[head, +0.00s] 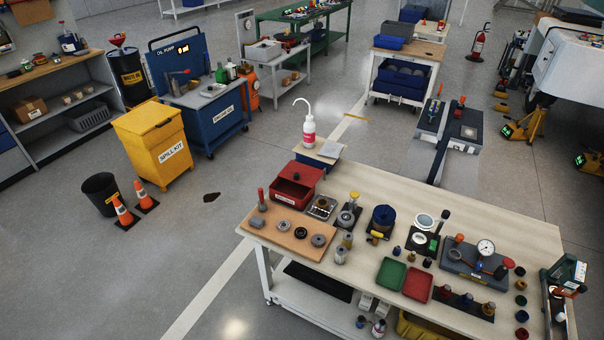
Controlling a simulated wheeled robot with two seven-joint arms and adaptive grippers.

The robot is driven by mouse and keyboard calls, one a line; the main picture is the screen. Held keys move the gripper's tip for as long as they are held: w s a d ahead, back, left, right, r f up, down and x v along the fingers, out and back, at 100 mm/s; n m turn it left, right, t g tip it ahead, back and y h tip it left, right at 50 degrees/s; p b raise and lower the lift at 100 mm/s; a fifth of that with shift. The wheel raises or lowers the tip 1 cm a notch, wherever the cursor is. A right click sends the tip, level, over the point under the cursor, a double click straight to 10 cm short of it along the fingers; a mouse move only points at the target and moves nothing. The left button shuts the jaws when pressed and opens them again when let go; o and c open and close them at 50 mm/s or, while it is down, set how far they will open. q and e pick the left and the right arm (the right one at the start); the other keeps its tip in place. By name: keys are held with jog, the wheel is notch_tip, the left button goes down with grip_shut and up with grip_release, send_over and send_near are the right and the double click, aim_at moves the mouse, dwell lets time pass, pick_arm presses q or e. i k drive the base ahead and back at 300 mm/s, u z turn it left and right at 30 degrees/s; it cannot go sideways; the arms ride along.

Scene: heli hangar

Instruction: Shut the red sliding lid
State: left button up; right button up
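A red box (276,196) with a pale label on its front stands at the left end of the pale workbench. Its red sliding lid (305,172) lies over the rear part of the top, with a dark knob near its front edge. A dark gap shows in front of the lid, so the box looks partly open. What is inside is too small and dark to tell. Neither of my grippers is in view.
A wooden board (262,230) with several round parts lies just in front of the box. A small metal device (321,207) stands to its right. Behind it are a white wash bottle (309,132) and a blue bin (313,163). The bench (480,216) has bare room along its back.

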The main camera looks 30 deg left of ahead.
aim_at(305, 175)
jog(key=u, duration=2)
jog(key=i, duration=1.85)
jog(key=z, duration=2.95)
